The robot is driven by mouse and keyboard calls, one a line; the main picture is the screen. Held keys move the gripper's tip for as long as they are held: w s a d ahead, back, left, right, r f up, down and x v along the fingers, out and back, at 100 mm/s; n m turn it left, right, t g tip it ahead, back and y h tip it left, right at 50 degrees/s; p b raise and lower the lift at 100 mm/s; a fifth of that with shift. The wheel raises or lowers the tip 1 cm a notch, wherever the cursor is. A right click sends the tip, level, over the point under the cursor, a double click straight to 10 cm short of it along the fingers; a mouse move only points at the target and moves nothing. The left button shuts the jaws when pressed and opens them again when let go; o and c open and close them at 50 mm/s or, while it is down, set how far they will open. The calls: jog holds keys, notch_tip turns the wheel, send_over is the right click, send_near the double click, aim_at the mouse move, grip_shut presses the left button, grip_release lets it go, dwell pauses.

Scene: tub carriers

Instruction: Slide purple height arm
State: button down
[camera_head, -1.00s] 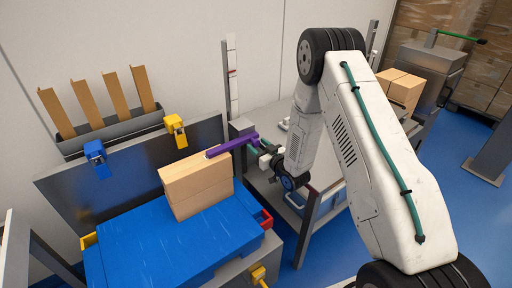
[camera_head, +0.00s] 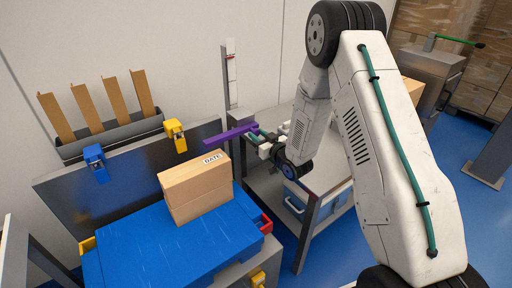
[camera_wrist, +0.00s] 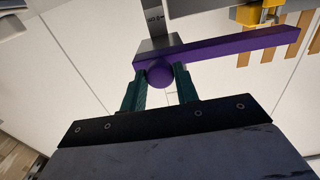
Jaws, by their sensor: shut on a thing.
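The purple height arm (camera_head: 229,137) is a long flat bar on a grey upright post (camera_head: 230,92) with a white scale strip. My gripper (camera_head: 261,141) is at the arm's post end. In the wrist view the green fingers of my gripper (camera_wrist: 162,80) are shut on the round purple knob (camera_wrist: 160,73) under the purple bar (camera_wrist: 225,45). A grey block (camera_wrist: 157,45) sits behind the knob.
The box stands on a blue tub lid (camera_head: 175,250). Behind it is a grey panel (camera_head: 135,160) with a blue latch (camera_head: 96,162) and a yellow latch (camera_head: 175,134). A grey bench (camera_head: 325,175) stands to the right, under my arm.

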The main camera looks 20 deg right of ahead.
jog(key=shift+a+r, duration=0.1)
jog(key=shift+r, duration=0.5)
jog(key=c, duration=1.1)
grip_release()
jog(key=shift+a+r, duration=0.1)
jog(key=shift+r, duration=0.05)
jog(key=shift+o, duration=0.2)
jog(key=shift+s+d, duration=0.2)
jog(key=v, duration=0.7)
jog(key=shift+s, duration=0.2)
jog(key=shift+f, duration=0.2)
